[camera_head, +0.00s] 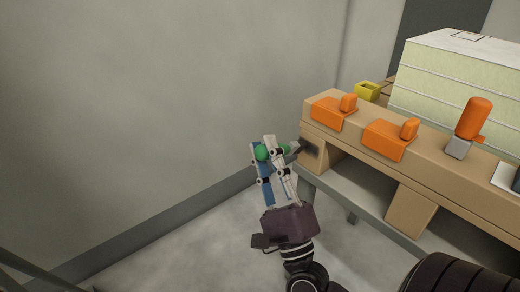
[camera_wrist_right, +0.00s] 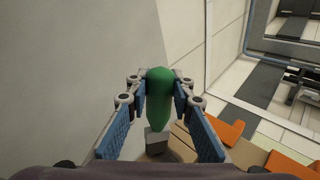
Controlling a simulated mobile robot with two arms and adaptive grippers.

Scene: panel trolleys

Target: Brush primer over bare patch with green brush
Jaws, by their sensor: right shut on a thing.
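My right gripper (camera_head: 270,150) is shut on the green handle of a brush (camera_head: 284,148), left of the end of a tan beam (camera_head: 435,160). The brush's grey ferrule (camera_head: 294,147) points right, toward the beam's end face. A dark patch (camera_head: 309,148) shows on that end face, at the brush tip; I cannot tell whether bristles touch it. In the right wrist view, the green handle (camera_wrist_right: 160,95) stands between the blue-padded fingers of the gripper (camera_wrist_right: 160,88), with the grey ferrule (camera_wrist_right: 156,140) below it. My left gripper is not in view.
Two orange clamps (camera_head: 328,115) (camera_head: 384,141) sit on the beam. An orange-handled tool (camera_head: 473,118) with a grey end stands further right. A small yellow box (camera_head: 367,91) and pale stacked panels (camera_head: 450,90) are behind. The grey wall (camera_head: 150,100) bounds the left; the floor between is clear.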

